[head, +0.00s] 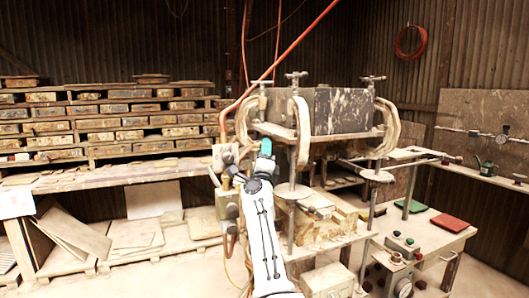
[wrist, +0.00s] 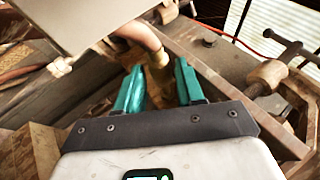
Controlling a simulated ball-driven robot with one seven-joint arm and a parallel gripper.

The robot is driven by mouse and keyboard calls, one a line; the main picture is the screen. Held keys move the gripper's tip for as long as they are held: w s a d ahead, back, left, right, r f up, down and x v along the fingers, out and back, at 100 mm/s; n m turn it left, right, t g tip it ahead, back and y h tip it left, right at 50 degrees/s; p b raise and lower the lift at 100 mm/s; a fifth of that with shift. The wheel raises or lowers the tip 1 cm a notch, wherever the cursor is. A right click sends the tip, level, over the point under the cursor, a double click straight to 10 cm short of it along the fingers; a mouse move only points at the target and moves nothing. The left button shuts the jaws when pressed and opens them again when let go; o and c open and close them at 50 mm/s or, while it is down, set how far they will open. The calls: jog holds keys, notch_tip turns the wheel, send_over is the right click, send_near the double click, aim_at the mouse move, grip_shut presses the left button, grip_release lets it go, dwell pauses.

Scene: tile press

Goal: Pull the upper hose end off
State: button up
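An orange hose (head: 290,50) comes down from the top of the head view and bends to fittings at the left side of the press (head: 340,110). In the wrist view a pinkish-tan hose end (wrist: 138,34) bends down into a brass-coloured fitting (wrist: 158,68). My gripper (wrist: 158,74) has teal fingers spread apart, with the fitting between and just beyond their tips. I cannot tell whether either finger touches it. In the head view my gripper (head: 266,146) is at the press's left side, and its fingertips are hard to make out.
A grey metal block (wrist: 75,22) lies close by at the upper left of the wrist view. A T-handled clamp screw (wrist: 268,74) is at the right. Shelves of moulds (head: 110,120) stand left, and a side table with a red pad (head: 450,223) stands right.

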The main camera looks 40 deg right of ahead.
jog(key=shift+w+d+r, duration=0.1)
grip_shut()
dwell(0.4)
